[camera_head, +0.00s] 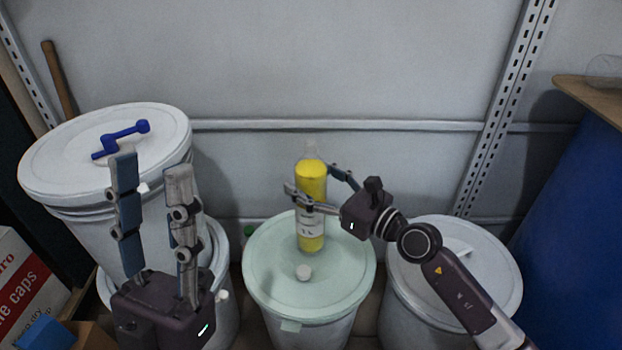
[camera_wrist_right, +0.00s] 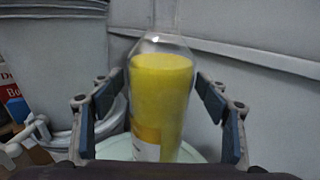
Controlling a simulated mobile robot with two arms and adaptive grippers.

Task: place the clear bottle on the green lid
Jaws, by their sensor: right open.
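The clear bottle (camera_head: 311,180), with yellow contents and a pale label, stands upright on the pale green lid (camera_head: 268,262) of the middle drum, toward its back. My right gripper (camera_head: 318,188) is open around the bottle, with one finger on each side. In the right wrist view the bottle (camera_wrist_right: 160,95) stands between the open fingers (camera_wrist_right: 165,110), with gaps visible on both sides. The green lid (camera_wrist_right: 200,152) shows below it there. My left gripper (camera_head: 150,170) is at the left, pointing up, with its fingers apart and nothing between them.
A white drum lid (camera_head: 75,150) at the left carries a blue handle-shaped object (camera_head: 122,138). Another pale drum (camera_head: 480,265) stands at the right, near a blue barrel (camera_head: 575,240). The wall is close behind.

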